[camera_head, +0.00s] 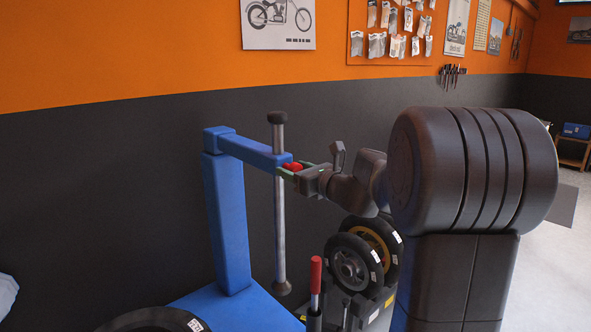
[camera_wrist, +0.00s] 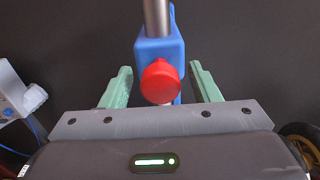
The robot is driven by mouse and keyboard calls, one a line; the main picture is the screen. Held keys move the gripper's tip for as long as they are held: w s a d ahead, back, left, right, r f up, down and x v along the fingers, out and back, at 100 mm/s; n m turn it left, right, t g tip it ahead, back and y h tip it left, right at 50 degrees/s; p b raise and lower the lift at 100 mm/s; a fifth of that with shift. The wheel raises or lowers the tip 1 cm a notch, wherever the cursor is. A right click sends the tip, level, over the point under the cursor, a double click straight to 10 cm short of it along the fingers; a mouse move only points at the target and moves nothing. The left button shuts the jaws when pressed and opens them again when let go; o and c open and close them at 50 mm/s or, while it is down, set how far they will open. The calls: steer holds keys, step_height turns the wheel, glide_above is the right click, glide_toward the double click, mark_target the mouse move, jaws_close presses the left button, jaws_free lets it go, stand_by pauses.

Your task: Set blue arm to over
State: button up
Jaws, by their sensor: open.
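The blue arm (camera_head: 248,152) reaches right from the top of a blue upright post (camera_head: 228,220). A metal rod (camera_head: 279,215) with a black knob on top passes through its end. A red knob (camera_head: 292,166) sits on the end of the arm, and the red knob also shows in the wrist view (camera_wrist: 160,82), in front of the blue end block (camera_wrist: 160,48). My gripper (camera_wrist: 165,85) has its two green fingers apart, one on each side of the red knob. Gaps show between the fingers and the knob. My gripper (camera_head: 287,170) hides part of the arm's end in the head view.
A blue base (camera_head: 235,308) carries the post. A red-handled lever (camera_head: 316,275) stands in front. Wheels with tyres (camera_head: 352,262) are below my gripper. A dark wall (camera_head: 100,190) is behind. A tyre (camera_head: 150,320) lies at the bottom edge.

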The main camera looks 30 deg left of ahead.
jaws_close()
steer(key=s+a+m+t+h+b, duration=1)
steer(key=s+a+b, duration=0.5)
steer(key=s+a, duration=0.7)
steer(key=shift+s+t, duration=0.7)
steer(key=shift+s, duration=1)
steer(key=shift+a, duration=0.15)
